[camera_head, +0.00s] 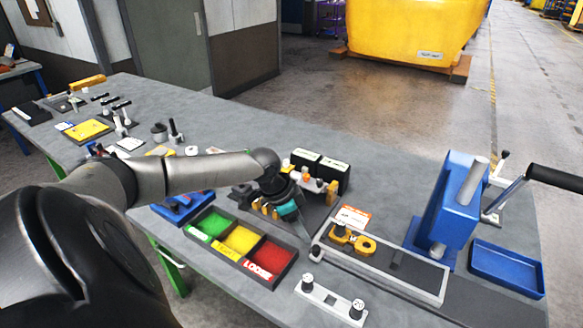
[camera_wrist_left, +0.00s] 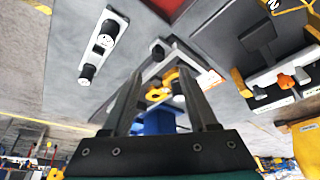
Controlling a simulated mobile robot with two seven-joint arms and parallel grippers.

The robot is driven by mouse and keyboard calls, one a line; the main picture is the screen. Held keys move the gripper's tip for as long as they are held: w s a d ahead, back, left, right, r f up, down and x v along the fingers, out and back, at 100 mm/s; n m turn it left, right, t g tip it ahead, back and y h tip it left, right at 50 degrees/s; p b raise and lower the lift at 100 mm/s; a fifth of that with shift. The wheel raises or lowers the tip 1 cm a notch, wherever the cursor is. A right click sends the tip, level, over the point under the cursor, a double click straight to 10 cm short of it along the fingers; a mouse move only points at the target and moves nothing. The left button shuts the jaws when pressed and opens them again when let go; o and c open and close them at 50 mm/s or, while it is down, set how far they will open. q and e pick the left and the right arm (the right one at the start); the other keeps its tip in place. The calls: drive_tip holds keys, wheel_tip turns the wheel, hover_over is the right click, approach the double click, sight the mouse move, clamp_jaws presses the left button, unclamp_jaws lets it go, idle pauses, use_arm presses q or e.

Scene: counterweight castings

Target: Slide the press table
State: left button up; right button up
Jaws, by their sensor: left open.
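The press table (camera_head: 395,272) is a long grey slide with a raised frame, running from a round knob (camera_head: 317,253) at its left end toward the blue press (camera_head: 452,205). A yellow clamp-like part (camera_head: 352,240) sits on its left part. My left gripper (camera_head: 303,232) is open and points down just above and behind the knob, apart from it as far as I can tell. In the left wrist view, the open fingers (camera_wrist_left: 160,76) frame the yellow part (camera_wrist_left: 158,92), with the knob (camera_wrist_left: 158,48) beyond their tips and the blue press (camera_wrist_left: 155,122) between them. My right gripper is not in view.
A tray with green, yellow and red bins (camera_head: 270,262) lies left of the slide. A white plate with two knobs (camera_head: 331,302) lies in front. A blue tray (camera_head: 508,268) is at the right. Black boxes (camera_head: 333,172) stand behind my gripper. The press lever (camera_head: 555,178) sticks out right.

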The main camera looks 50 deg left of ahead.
use_arm(q)
drive_tip(key=v, duration=0.6)
drive_tip(key=shift+r, duration=0.2)
drive_tip(key=shift+s, duration=0.1)
